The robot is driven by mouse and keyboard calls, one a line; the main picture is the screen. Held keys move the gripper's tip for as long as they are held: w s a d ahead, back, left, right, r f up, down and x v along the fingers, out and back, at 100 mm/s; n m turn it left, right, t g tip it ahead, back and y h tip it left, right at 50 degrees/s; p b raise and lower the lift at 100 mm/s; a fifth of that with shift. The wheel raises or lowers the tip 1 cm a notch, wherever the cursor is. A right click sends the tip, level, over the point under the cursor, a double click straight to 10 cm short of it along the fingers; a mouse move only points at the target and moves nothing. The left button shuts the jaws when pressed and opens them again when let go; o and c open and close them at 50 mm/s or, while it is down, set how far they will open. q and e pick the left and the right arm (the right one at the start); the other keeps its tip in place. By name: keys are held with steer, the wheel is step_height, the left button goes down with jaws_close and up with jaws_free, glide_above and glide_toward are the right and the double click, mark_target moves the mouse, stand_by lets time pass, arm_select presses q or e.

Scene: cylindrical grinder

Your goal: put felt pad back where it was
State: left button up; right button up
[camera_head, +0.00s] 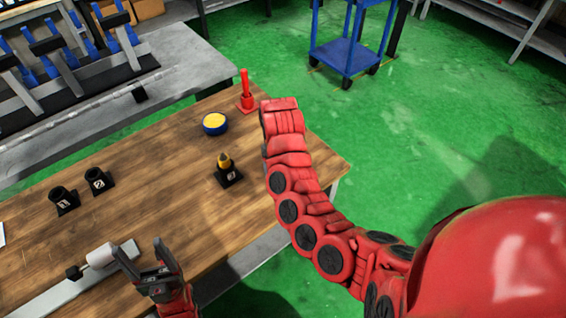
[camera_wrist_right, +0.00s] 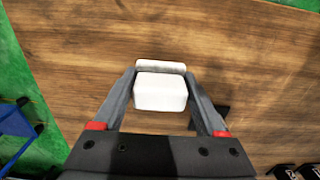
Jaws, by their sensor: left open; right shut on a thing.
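A white, block-like pad (camera_wrist_right: 160,94), which looks like the felt pad, sits between the fingers of my right gripper (camera_wrist_right: 160,76) in the right wrist view. The gripper is shut on it, with the wooden tabletop (camera_wrist_right: 70,70) beyond. A paler strip shows at its far edge. In the head view the right fingers and the pad are hidden behind my right arm, over the table's right end. My left gripper (camera_head: 148,262) is open and empty at the table's front, near a white roller-like part (camera_head: 101,255). I cannot tell which spot the pad came from.
A red upright tool (camera_head: 245,92), a yellow-and-blue round container (camera_head: 215,123) and a black holder with a brass-coloured tip (camera_head: 228,173) stand near my right arm. Two black holders (camera_head: 82,190) stand left. A blue cart (camera_head: 347,52) is on the green floor. The table's middle is clear.

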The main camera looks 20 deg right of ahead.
steer(key=w+d, duration=0.2)
steer(key=w, duration=0.1)
steer(key=shift+w+d+p, duration=0.1)
steer(key=shift+w+p, duration=0.15)
steer(key=shift+p, duration=0.15)
steer(key=shift+w+d+f, duration=0.15)
steer(key=shift+w+d, duration=0.15)
steer(key=shift+w, duration=0.25)
steer(key=shift+f, duration=0.1)
steer(key=shift+w+d, duration=0.1)
steer(key=shift+d, duration=0.05)
steer(key=shift+f+p, duration=0.4)
steer(key=shift+p, duration=0.25)
steer(key=shift+f+p, duration=0.35)
steer(key=shift+f, duration=0.95)
steer(key=shift+f, duration=0.1)
